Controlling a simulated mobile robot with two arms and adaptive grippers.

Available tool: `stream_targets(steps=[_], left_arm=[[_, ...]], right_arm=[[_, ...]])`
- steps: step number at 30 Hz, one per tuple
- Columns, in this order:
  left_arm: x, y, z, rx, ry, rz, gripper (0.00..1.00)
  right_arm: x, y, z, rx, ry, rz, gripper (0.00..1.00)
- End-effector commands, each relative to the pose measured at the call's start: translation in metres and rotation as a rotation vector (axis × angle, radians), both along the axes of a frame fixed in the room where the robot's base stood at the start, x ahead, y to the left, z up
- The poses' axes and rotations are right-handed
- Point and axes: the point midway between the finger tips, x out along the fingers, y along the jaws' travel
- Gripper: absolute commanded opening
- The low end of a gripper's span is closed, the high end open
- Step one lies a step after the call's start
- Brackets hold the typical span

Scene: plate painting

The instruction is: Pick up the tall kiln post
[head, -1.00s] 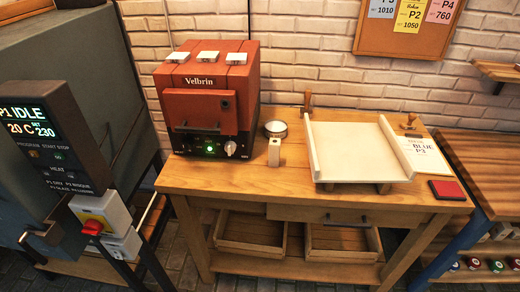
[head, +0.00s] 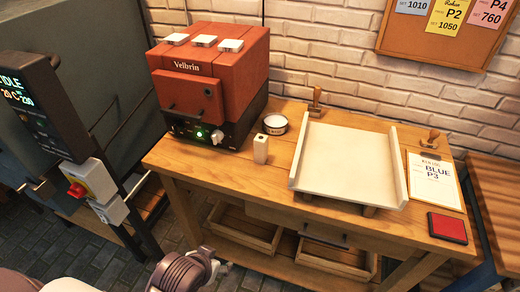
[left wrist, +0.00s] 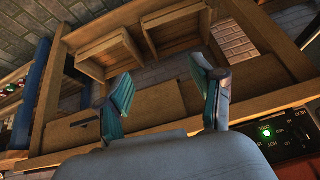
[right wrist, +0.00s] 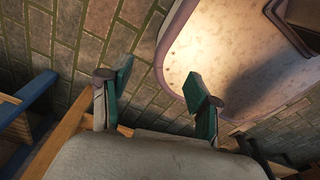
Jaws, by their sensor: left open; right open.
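The kiln post is most likely the small upright cream block (head: 261,148) with a dark hole in its top. It stands alone on the wooden bench (head: 225,170), in front of the kiln's right corner. Part of my left arm shows at the bottom of the head view, well below and in front of the block. In the left wrist view my left gripper (left wrist: 160,95) is open and empty, with the bench front beyond its teal fingers. My right gripper (right wrist: 158,88) is open and empty over brick paving. Neither wrist view clearly shows the block.
The red kiln (head: 208,80) stands left of the block, a small round tin (head: 275,125) just behind it. A cream board (head: 345,160) with raised sides lies to the right, beside a card (head: 433,182) and a red pad (head: 447,228). The bench front edge is clear.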

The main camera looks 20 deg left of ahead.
Motion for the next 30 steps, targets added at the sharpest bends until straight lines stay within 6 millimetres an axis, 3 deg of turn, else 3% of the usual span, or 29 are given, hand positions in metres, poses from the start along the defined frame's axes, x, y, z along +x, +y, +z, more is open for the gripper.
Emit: stream_targets(steps=[3, 11, 18, 24, 30], left_arm=[[0.041, 0.006, 0.023, -0.004, -0.169, 0.038, 0.67], [0.117, 0.012, 0.066, -0.030, -0.510, 0.072, 0.67], [0.181, 0.007, 0.115, -0.093, -0.857, 0.024, 0.67], [0.204, -0.002, 0.140, -0.140, -1.013, -0.030, 0.67], [0.236, -0.006, 0.145, -0.146, -1.031, -0.036, 0.67]], right_arm=[[0.000, 0.000, 0.000, 0.000, 0.000, 0.000, 0.62], [0.004, -0.010, 0.000, -0.012, -0.005, 0.000, 0.62], [0.005, -0.012, 0.000, -0.015, -0.006, 0.000, 0.62], [0.006, -0.012, 0.001, -0.015, -0.008, 0.000, 0.62], [0.007, -0.012, 0.007, -0.014, -0.009, 0.000, 0.62]])
